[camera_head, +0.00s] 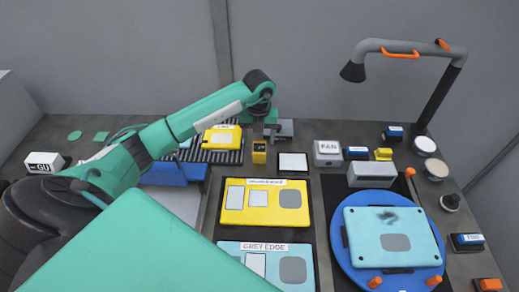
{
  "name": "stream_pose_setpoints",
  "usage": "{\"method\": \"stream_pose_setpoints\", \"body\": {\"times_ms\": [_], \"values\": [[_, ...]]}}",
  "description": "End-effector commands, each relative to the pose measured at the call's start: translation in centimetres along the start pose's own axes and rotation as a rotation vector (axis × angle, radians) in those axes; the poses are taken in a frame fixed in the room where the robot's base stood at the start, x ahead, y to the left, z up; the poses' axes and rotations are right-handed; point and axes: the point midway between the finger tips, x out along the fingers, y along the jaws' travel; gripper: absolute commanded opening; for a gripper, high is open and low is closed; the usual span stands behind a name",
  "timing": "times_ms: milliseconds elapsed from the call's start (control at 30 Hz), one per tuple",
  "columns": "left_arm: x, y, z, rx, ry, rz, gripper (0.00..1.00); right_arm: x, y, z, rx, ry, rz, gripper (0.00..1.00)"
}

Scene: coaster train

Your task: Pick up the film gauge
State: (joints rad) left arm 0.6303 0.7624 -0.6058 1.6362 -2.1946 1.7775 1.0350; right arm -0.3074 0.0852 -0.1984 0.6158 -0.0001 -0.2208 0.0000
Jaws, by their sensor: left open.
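My left gripper (261,135) points down at the middle of the bench and is open. A small yellow block with a dark face (259,153) stands directly below its fingers; it looks like the film gauge, but I cannot read a label on it. I cannot tell whether the fingers touch it or sit around it. Another small yellow piece (383,154) lies farther right, by the fan box. My right gripper is not in view.
A striped rack (232,157) is left of the block, a white square (293,162) right.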

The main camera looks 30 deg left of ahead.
Motion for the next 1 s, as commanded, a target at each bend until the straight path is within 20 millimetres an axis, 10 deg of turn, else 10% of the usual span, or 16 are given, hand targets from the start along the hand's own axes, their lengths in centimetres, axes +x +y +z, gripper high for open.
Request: {"method": "stream_pose_setpoints", "body": {"times_ms": [900,1000], "values": [[7.2,-0.2,0.1,0.001,-0.001,-0.001,0.67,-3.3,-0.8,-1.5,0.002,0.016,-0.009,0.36],[7.2,-0.2,0.1,0.000,-0.001,-0.001,0.52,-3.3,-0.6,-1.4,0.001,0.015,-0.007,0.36]]}}
